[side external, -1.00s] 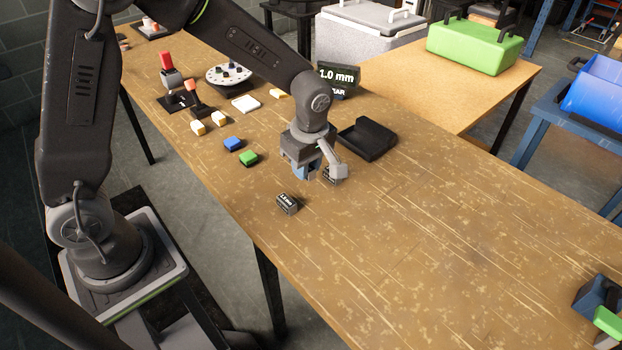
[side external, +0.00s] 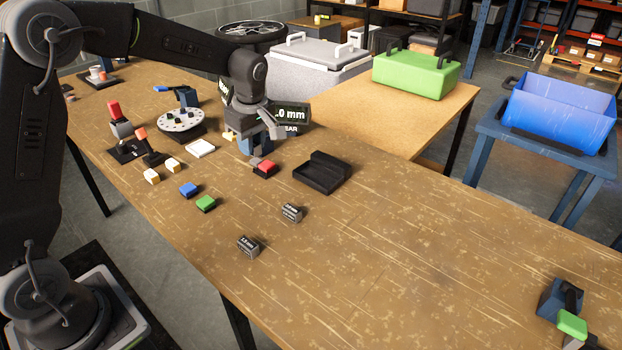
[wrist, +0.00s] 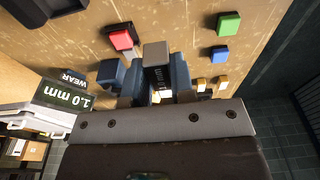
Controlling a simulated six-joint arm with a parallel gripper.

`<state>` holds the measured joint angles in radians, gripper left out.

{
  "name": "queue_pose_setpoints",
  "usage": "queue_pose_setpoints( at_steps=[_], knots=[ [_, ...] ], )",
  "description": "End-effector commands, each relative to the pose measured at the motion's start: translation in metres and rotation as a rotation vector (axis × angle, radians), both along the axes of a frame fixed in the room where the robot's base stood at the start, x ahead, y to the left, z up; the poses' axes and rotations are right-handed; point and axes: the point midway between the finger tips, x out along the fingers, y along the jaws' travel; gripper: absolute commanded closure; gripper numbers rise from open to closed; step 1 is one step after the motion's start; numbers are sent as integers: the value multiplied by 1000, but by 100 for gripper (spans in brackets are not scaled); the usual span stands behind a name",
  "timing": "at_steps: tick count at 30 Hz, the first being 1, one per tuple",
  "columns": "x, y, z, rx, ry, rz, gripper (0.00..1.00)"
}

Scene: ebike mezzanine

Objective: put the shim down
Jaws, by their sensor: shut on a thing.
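My gripper (side external: 255,150) is over the table between the white square and the black tray. In the wrist view its blue fingers (wrist: 156,85) are shut on a grey shim (wrist: 157,55) with small print, too small to read. The held shim's grey top shows in the side view (side external: 256,161), close beside a red block (side external: 266,168). I cannot tell whether the held shim touches the table. Two other dark labelled shims, one nearer (side external: 248,246) and one farther (side external: 292,212), lie apart on the table.
The black tray (side external: 322,174) is right of my gripper. A 1.0 mm wear sign (side external: 291,115) stands behind. A blue block (side external: 189,189), green block (side external: 205,204) and cream blocks (side external: 152,176) lie left. The table's right half is mostly clear.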

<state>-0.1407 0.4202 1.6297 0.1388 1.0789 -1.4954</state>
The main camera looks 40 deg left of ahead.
Motion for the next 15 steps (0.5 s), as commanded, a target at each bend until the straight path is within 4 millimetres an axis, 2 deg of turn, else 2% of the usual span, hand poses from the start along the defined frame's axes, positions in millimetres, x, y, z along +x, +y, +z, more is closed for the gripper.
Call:
queue_pose_setpoints(
  at_steps=[1, 6, 10, 15],
  knots=[
    [17, 0, -2, 0, 1, -1, 100],
    [59, -1, -3, -2, 2, -1, 100],
    [78, -1, -5, -3, 0, -1, 100],
    [90, -4, -7, -3, 1, -2, 100]
  ],
)
